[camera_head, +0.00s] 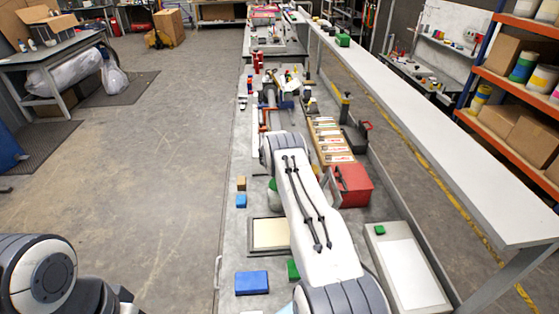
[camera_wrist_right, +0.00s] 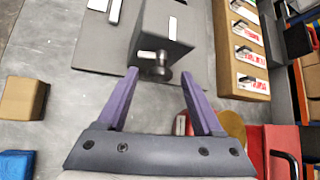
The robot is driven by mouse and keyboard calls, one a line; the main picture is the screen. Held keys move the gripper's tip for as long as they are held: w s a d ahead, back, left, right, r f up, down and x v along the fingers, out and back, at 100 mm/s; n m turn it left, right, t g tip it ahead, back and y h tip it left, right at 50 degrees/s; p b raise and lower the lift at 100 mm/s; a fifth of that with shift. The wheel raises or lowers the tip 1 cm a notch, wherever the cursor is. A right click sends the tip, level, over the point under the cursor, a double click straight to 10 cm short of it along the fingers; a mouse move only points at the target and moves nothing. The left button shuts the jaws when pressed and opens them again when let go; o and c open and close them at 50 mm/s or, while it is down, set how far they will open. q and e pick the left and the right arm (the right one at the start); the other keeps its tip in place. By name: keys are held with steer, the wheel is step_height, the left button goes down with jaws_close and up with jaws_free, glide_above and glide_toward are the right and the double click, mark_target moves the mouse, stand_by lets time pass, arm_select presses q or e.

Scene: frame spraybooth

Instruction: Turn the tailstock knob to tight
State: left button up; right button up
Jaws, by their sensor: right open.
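In the right wrist view, a dark grey block (camera_wrist_right: 178,35) with small white labels, apparently the tailstock, stands on a grey plate (camera_wrist_right: 95,45). A dark round knob (camera_wrist_right: 158,72) sticks out of its near face. My right gripper (camera_wrist_right: 159,76) is open, with its purple fingertips on either side of the knob; I cannot tell whether they touch it. The knob's setting is not readable. In the head view my right arm covers the tailstock area and its own gripper. My left arm shows at the lower left, its gripper out of view.
Right of the arm are a wooden rack (camera_head: 329,142) with white labels and a red toolbox (camera_head: 355,187). Left are a tan block (camera_head: 241,183) and a blue block (camera_head: 241,201). A long white shelf (camera_head: 430,140) runs along the bench.

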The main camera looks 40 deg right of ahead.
jaws_close()
steer(key=shift+s+d+m+t+y+b, duration=0.15)
steer(key=shift+m+t+y+b, duration=0.25)
steer(key=shift+m+t+y, duration=0.5)
steer(key=shift+s+d+m+t+y+b, duration=0.1)
steer(key=shift+d+m+t+y+b, duration=0.25)
steer(key=shift+y, duration=0.95)
steer(key=shift+a+m+t, duration=0.1)
steer(key=shift+m+t, duration=0.15)
